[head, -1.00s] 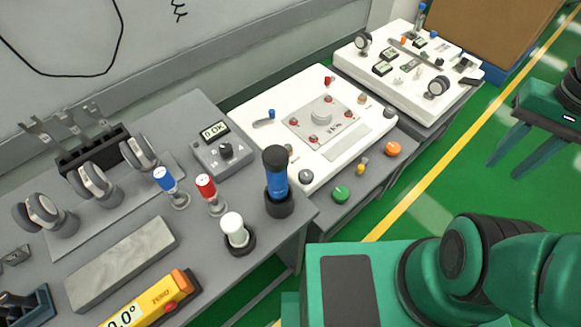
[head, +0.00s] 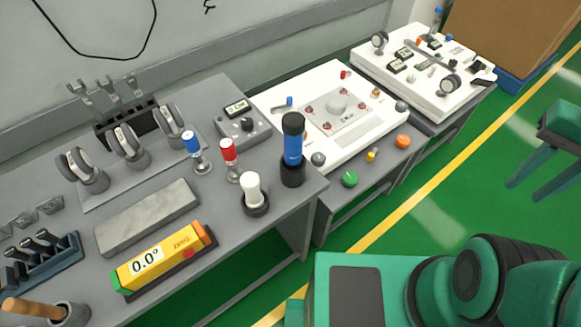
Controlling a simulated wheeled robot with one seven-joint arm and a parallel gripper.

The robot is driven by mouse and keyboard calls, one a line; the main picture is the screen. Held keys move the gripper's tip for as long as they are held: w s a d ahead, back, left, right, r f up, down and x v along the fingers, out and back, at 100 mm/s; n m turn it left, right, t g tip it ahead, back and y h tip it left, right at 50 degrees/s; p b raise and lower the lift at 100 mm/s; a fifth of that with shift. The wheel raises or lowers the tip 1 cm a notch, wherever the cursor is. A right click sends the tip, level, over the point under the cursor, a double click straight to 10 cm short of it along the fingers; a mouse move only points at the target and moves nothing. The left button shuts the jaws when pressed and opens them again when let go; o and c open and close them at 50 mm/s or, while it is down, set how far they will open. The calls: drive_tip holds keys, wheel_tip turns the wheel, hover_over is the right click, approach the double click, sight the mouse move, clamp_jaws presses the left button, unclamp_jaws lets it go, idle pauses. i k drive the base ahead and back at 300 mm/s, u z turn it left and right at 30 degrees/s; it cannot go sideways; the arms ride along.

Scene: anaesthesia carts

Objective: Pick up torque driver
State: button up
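The likely torque driver (head: 292,148) stands upright in a dark round holder at the right front corner of the grey bench. It has a blue body and a black top. My gripper (head: 536,192) shows at the right edge of the head view, far to the right of the driver and over the green floor. Its two green fingers are spread apart with nothing between them. The rest of the gripper is cut off by the picture edge.
Beside the driver are a white-topped tool (head: 252,188), red (head: 228,150) and blue (head: 191,143) knobs on stands, and a grey control box (head: 243,122). A yellow level (head: 163,260) lies in front. White panels (head: 335,108) stand behind right.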

sight(293, 122)
drive_tip(key=k, duration=1.5)
drive_tip(key=u, duration=1.2)
drive_tip(key=i, duration=1.2)
